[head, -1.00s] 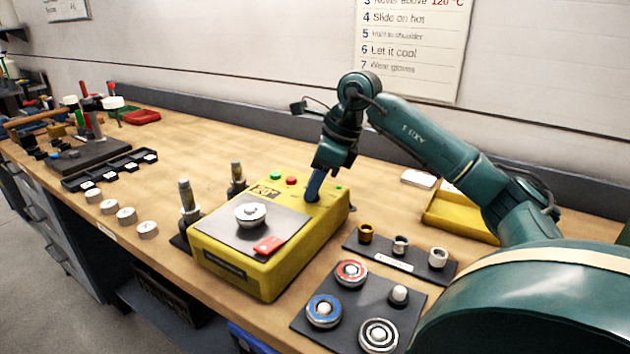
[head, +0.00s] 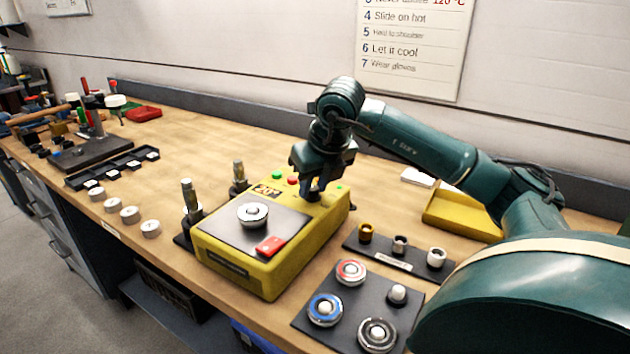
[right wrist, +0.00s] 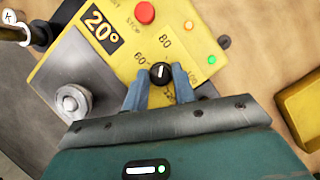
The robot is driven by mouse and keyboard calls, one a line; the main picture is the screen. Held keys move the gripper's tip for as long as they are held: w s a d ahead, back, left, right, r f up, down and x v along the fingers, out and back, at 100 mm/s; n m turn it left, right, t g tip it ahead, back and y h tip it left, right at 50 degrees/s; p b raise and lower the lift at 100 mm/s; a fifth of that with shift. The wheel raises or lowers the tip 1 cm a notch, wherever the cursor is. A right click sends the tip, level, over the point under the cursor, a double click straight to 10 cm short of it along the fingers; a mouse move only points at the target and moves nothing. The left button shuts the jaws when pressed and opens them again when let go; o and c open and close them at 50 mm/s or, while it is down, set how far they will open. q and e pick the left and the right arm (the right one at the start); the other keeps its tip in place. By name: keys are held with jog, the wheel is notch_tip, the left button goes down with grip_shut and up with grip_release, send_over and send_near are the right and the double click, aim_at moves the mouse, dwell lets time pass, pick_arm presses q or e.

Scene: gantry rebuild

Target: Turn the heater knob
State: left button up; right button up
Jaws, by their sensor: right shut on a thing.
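The yellow heater (head: 262,275) stands on the bench, with a grey plate on its top and a display reading 20° (right wrist: 98,27). The black heater knob (right wrist: 160,73) has a white pointer mark, with the numbers 60 and 80 printed around it. My right gripper (right wrist: 160,85) is shut on the knob, with one blue-grey finger on each side of it. In the head view my right gripper (head: 313,193) comes down on the back right of the heater and hides the knob. My left gripper is not in view.
A dark mat (head: 300,325) with bearings lies in front. A holder with several small rings and a yellow tray (head: 462,216) are to the right. Metal posts stand to the left.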

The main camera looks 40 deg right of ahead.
jog(key=shift+m, duration=0.5)
jog(key=o, duration=1)
jog(key=shift+r, duration=0.15)
pick_arm(q)
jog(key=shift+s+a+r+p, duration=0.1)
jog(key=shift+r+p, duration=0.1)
jog(key=shift+p, duration=0.45)
pick_arm(e)
jog(key=shift+a+v, duration=0.15)
jog(key=shift+v, duration=3.1)
jog(key=shift+a+v, duration=0.15)
jog(key=shift+v, duration=3.05)
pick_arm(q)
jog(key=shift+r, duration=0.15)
pick_arm(e)
jog(key=shift+w+r, duration=0.1)
